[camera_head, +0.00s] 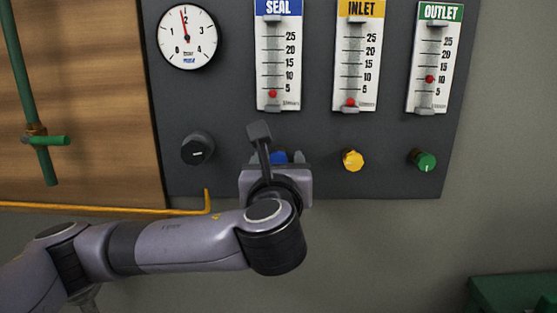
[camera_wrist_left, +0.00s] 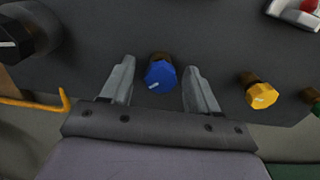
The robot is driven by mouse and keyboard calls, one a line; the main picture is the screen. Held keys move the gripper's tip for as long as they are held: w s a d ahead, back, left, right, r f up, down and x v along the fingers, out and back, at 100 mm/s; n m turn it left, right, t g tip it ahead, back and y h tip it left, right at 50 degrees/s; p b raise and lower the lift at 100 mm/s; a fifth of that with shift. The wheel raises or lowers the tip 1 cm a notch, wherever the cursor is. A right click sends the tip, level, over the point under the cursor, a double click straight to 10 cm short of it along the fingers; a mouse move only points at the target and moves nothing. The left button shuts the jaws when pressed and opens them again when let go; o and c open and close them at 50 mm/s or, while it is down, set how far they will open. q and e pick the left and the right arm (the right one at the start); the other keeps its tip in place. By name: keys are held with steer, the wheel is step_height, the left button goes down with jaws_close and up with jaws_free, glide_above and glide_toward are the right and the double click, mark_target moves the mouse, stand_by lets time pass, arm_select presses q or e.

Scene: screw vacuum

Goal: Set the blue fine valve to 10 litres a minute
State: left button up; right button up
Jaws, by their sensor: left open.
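The blue fine valve is a small blue knob (camera_head: 280,157) below the SEAL flow meter, partly hidden behind my left gripper (camera_head: 276,159) in the head view. The left wrist view shows the blue knob (camera_wrist_left: 160,74) whole, with a white mark pointing to its lower left. My left gripper (camera_wrist_left: 159,68) is open, with one finger on each side of the knob and a visible gap on both sides. The SEAL meter (camera_head: 279,60) has its red float (camera_head: 273,94) a little below the 5 mark. My right gripper is out of view.
A black knob (camera_head: 197,148) sits left of the blue one. A yellow knob (camera_head: 353,160) and a green knob (camera_head: 424,161) sit to the right. The INLET (camera_head: 357,65) and OUTLET (camera_head: 434,60) meters and a round gauge (camera_head: 187,37) are above. A yellow pipe (camera_head: 120,208) runs lower left.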

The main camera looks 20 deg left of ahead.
arm_select(q)
steer(key=shift+w+a, duration=0.1)
steer(key=shift+w, duration=0.4)
steer(key=c, duration=1)
steer(key=shift+f+n, duration=0.1)
steer(key=shift+n, duration=0.3)
steer(key=n, duration=0.4)
steer(key=shift+n, duration=0.4)
steer(key=n+p, duration=0.1)
steer(key=n, duration=0.5)
steer(key=shift+d, duration=0.2)
steer(key=shift+c, duration=0.2)
